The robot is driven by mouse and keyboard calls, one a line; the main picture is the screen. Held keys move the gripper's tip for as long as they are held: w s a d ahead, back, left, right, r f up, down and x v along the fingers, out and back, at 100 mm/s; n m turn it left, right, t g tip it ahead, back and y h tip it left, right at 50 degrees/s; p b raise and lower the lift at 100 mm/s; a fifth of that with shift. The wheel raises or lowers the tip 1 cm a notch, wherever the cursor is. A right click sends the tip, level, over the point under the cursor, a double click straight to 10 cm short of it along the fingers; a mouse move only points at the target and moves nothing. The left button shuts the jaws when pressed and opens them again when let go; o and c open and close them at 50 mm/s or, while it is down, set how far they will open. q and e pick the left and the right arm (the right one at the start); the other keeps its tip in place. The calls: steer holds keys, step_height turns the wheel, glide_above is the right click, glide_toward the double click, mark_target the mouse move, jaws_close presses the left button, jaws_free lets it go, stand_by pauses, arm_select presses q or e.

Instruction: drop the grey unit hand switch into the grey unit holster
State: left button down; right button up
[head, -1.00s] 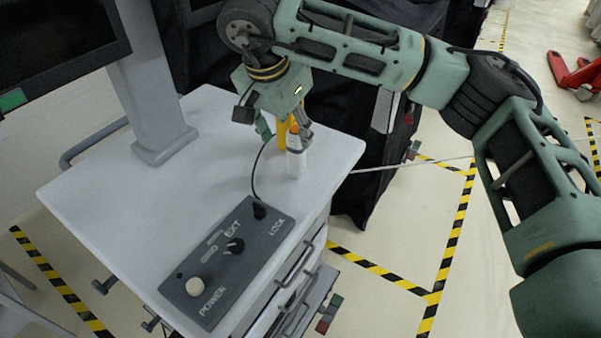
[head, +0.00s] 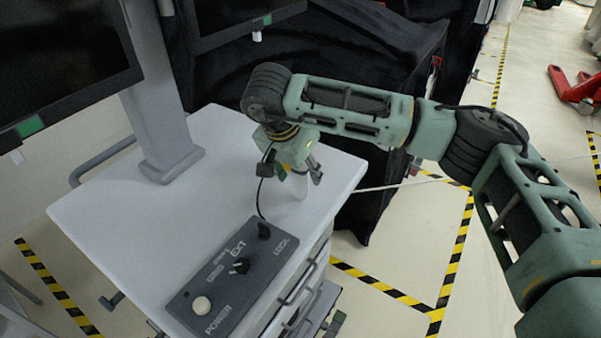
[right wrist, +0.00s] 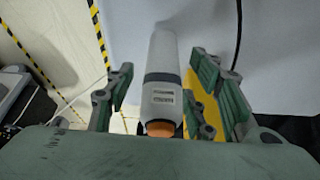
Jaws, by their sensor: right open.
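The hand switch (right wrist: 162,100) is a pale cylinder with a dark band, a small label and an orange tip. It stands upright on the cart top, orange tip towards my wrist. In the head view its white lower part (head: 300,187) shows below my right gripper (head: 302,172), which hides the top. In the right wrist view my right gripper (right wrist: 165,95) is open, its fingers on both sides of the switch with gaps. A yellow piece (right wrist: 206,105) shows beside the right-hand finger. I cannot tell a separate holster from the pale cylinder. My left gripper is out of view.
The pale cart top (head: 110,215) carries a grey control box (head: 232,279) at its front edge, with a thin black cable (head: 260,198) rising from it. A monitor column (head: 165,130) stands at the back left. A black-covered cart (head: 390,120) is behind.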

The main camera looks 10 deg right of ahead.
steer(key=shift+c, duration=0.4)
jaws_close()
steer(key=shift+r, duration=0.15)
step_height(320, 180, up, 4)
steer(key=shift+b, duration=0.9)
steer(key=s+d+r+b, duration=0.35)
steer(key=d+r, duration=0.35)
steer(key=d, duration=0.4)
steer(key=s+a+f+n+y, duration=0.1)
steer(key=s+a+f+n, duration=0.1)
steer(key=s, duration=0.4)
steer(key=s+a+f+n+t, duration=0.1)
steer(key=s+a+f+n, duration=0.1)
steer(key=s, duration=0.4)
step_height(320, 180, down, 2)
steer(key=shift+a+f+n+y+p, duration=0.15)
steer(key=shift+f+n+y+p, duration=0.2)
steer(key=shift+n, duration=0.55)
